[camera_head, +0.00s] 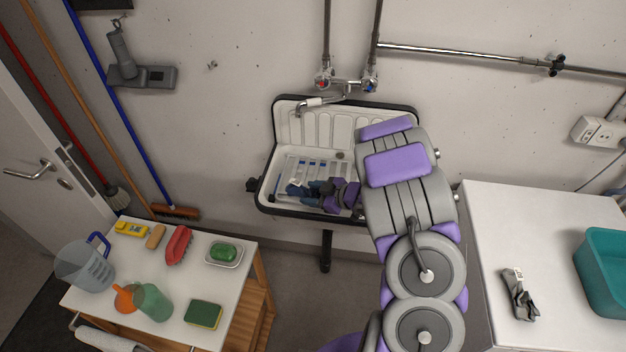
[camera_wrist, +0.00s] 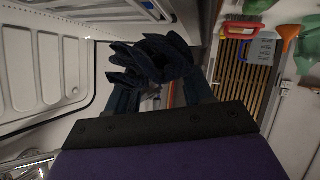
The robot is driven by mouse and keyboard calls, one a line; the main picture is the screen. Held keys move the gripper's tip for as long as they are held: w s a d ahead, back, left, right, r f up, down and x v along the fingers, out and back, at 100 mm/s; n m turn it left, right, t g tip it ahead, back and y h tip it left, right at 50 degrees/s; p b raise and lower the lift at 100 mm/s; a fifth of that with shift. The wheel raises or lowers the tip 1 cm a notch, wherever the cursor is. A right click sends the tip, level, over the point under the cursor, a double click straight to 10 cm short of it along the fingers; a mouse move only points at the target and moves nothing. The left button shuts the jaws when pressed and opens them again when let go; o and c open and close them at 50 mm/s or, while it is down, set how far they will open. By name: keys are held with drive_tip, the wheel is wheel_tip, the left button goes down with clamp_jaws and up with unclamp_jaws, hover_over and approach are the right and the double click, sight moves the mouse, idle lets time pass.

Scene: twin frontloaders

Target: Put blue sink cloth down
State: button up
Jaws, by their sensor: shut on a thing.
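The blue sink cloth (camera_wrist: 150,60) is dark blue and crumpled, and it is held between my fingertips in the wrist view. In the head view the cloth (camera_head: 297,190) shows over the white sink (camera_head: 282,160). My gripper (camera_head: 322,190) is over the sink basin and shut on the cloth; it also shows in the wrist view (camera_wrist: 160,90). A white slatted rack (camera_head: 312,168) lies across the sink behind the cloth. I cannot tell whether the cloth touches the rack. My arm hides the sink's right part.
A small table (camera_head: 190,262) at left holds a jug (camera_head: 84,266), a red brush (camera_head: 179,245), a green soap (camera_head: 222,252) and a sponge (camera_head: 203,314). A tap (camera_head: 318,102) stands above the sink.

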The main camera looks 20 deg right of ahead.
drive_tip(key=w+d+f+b, duration=0.2)
drive_tip(key=w+d+f, duration=0.1)
drive_tip(key=w, duration=0.7)
drive_tip(key=shift+w+f+b, duration=0.25)
drive_tip(key=shift+f+b, duration=0.05)
drive_tip(key=shift+f, duration=0.55)
drive_tip(key=o, duration=0.8)
drive_tip(key=shift+d, duration=0.1)
drive_tip(key=o, duration=0.3)
drive_tip(key=shift+a, duration=0.2)
